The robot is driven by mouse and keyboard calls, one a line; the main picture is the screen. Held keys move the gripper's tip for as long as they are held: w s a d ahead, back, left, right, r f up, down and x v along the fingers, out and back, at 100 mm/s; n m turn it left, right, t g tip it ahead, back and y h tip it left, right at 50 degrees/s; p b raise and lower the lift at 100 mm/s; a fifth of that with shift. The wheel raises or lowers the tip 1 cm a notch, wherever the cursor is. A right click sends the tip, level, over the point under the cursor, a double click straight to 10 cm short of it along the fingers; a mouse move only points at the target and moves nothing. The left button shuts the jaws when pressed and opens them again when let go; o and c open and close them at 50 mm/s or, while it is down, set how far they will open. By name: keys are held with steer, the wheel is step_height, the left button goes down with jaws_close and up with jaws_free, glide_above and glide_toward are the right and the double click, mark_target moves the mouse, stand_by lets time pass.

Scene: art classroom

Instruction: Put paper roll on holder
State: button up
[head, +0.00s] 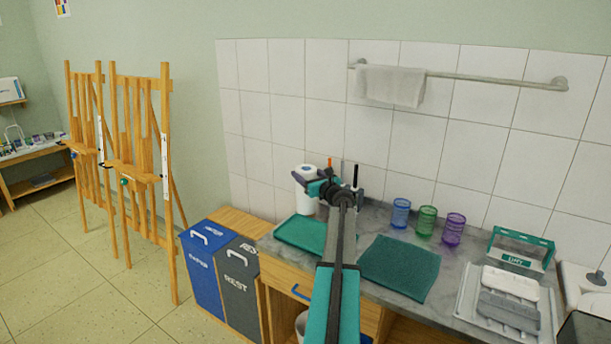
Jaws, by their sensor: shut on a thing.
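The white paper roll (305,200) stands upright at the back left of the grey counter, close to the tiled wall. My gripper (312,184) reaches over the counter from the front and is shut on the paper roll at its right side. My wrist covers part of the roll, and the fingertips are hard to make out. I cannot clearly pick out the holder; thin upright parts show around my wrist, but I cannot tell whether one belongs to it.
A teal tray (290,233) and a teal cloth (399,268) lie on the counter (376,222). Blue (400,212), green (426,220) and purple (452,230) cups stand to the right. A white drying rack (465,296) is far right. A towel rail (480,78) hangs above.

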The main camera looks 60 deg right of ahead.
steer(key=o, duration=2)
steer(key=shift+r+p, duration=2.9)
steer(key=shift+r, duration=1.1)
